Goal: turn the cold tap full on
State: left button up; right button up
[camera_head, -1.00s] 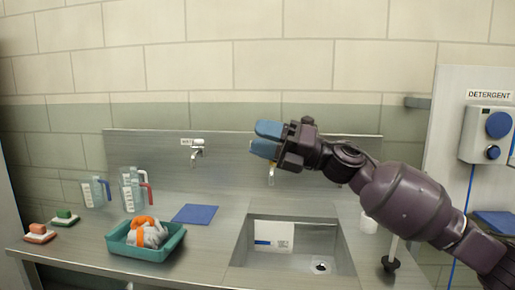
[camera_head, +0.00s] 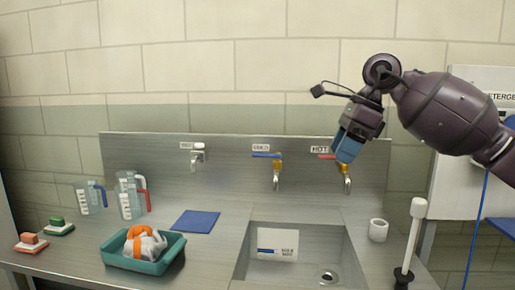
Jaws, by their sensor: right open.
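The cold tap (camera_head: 277,172) is on the steel backsplash above the sink, with a blue lever (camera_head: 265,155) pointing left under its label. The hot tap (camera_head: 346,178), with a red lever (camera_head: 327,157), is to its right. My right gripper (camera_head: 346,150) has blue fingers pointing down and is open. It is in front of or just above the hot tap, overlapping part of it, to the right of the cold tap and apart from it. I cannot tell whether it touches the hot tap. My left gripper is not in view.
A third tap (camera_head: 198,152) is at the left of the backsplash. The sink (camera_head: 300,232) is below. Measuring jugs (camera_head: 131,197), a blue cloth (camera_head: 195,221), a teal tray (camera_head: 150,266) and brushes (camera_head: 58,227) are left; a white roll (camera_head: 378,230) and an upright brush (camera_head: 414,235) are right.

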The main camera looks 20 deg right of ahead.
aim_at(266, 155)
jog(key=i, duration=1.3)
